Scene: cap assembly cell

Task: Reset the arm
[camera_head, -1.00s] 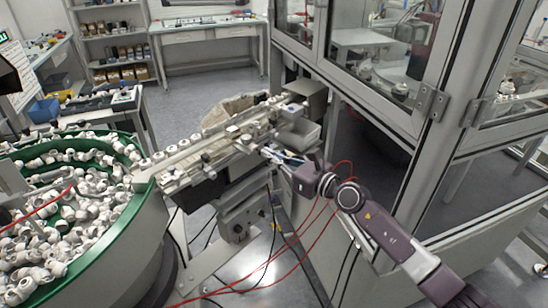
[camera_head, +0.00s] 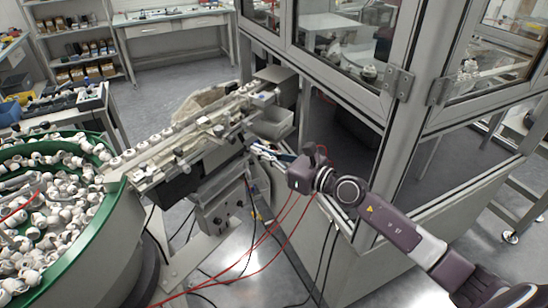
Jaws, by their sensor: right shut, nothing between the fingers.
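My right arm (camera_head: 395,225) comes in from the lower right and reaches up and left toward the feeder rail. My right gripper (camera_head: 258,147) is at its end, shut and empty, close to the right side of the rail's far end. I cannot tell whether its fingertips touch anything there. Red cables hang below the wrist. My left gripper is not in view.
The feeder rail (camera_head: 190,142) carries a row of white caps. A green-rimmed bowl (camera_head: 88,240) full of white caps is at left. The glass-walled cell (camera_head: 415,95) stands close behind my right arm. A grey bin (camera_head: 272,124) sits by the rail's end. Floor shows below the rail.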

